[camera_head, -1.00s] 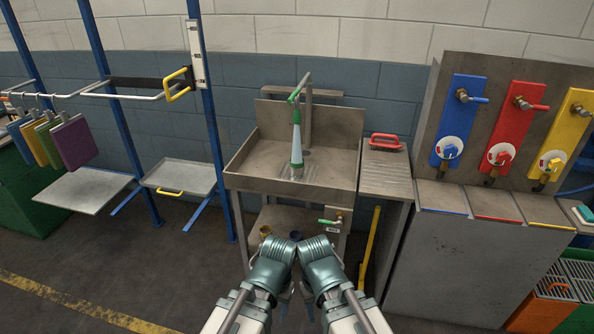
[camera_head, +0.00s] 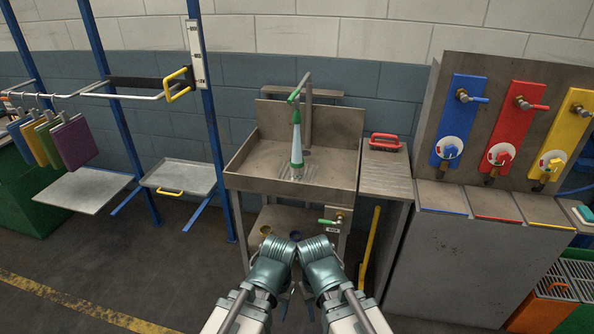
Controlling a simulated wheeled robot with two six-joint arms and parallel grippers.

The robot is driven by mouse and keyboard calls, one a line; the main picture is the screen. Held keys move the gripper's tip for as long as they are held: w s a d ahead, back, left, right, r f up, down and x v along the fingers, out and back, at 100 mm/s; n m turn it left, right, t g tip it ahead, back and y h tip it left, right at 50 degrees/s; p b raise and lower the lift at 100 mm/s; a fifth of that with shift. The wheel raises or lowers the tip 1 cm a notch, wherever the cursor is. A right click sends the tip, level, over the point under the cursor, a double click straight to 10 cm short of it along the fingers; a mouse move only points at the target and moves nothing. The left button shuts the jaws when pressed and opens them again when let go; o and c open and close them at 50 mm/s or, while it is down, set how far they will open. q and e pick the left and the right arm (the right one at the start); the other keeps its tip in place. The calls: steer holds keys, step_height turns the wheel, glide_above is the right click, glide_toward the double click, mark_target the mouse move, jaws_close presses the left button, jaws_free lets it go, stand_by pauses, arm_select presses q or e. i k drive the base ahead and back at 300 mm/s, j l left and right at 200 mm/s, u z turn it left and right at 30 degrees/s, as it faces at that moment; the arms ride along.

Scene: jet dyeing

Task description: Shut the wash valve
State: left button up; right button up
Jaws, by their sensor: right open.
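The wash valve, taken to be the small tap with a green lever (camera_head: 328,222), sits on the front of the sink stand below the basin, with a small label under it. Its lever points left, roughly level. My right gripper (camera_head: 322,262) is just below and in front of it in the picture, apart from it as far as I can tell, open and empty. My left gripper (camera_head: 272,268) is beside it on the left. Its fingers are hidden behind its body, so its opening does not show.
A steel sink (camera_head: 255,180) holds an upright green and white nozzle (camera_head: 297,145). A red-handled tool (camera_head: 385,142) lies on the drainboard to the right. A yellow bar (camera_head: 370,248) stands under the drainboard. Blue, red and yellow valve panels (camera_head: 508,115) are farther right. Open floor lies left.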

mark_target(339, 224)
steer(key=i+l, duration=0.2)
steer(key=i, duration=0.2)
steer(key=i+l, duration=0.15)
steer(key=i, duration=0.25)
steer(key=i+l, duration=0.2)
steer(key=i, duration=0.25)
steer(key=i+l, duration=0.2)
steer(key=i, duration=0.2)
steer(key=z, duration=0.45)
steer(key=j+z, duration=0.25)
steer(key=z, duration=0.15)
steer(key=j+z, duration=0.25)
steer(key=z, duration=0.2)
steer(key=k+j+z, duration=0.1)
steer(key=j+z, duration=0.15)
steer(key=z, duration=0.15)
steer(key=k+j+z, duration=0.1)
steer(key=z, duration=0.3)
steer(key=k+j+z, duration=0.35)
steer(key=k+j, duration=0.35)
steer(key=k+j+z, duration=0.4)
steer(key=k+j, duration=0.65)
steer(key=k, duration=0.25)
